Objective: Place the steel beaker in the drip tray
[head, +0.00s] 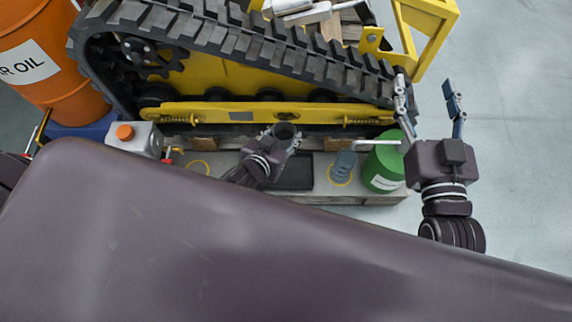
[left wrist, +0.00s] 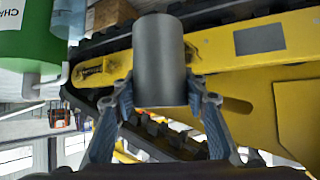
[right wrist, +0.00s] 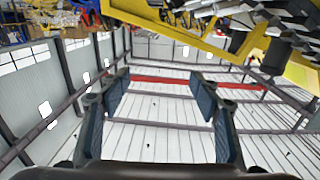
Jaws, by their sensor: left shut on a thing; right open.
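The steel beaker (head: 286,130) is a plain grey cylinder held between the fingers of my left gripper (head: 281,135). In the left wrist view the beaker (left wrist: 159,62) stands between both fingertips, clear of any surface there. A dark rectangular tray (head: 294,175), which looks like the drip tray, lies on the grey bench just below and right of the beaker in the head view. My left gripper and wrist partly cover its left side. My right gripper (head: 425,88) is open and empty, right of the bench; its spread fingers also show in the right wrist view (right wrist: 160,88).
A yellow tracked carrier (head: 230,115) stands close behind the bench (head: 350,198). Right of the tray are a grey ribbed cylinder (head: 345,163) on a yellow ring and a green can (head: 383,165).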

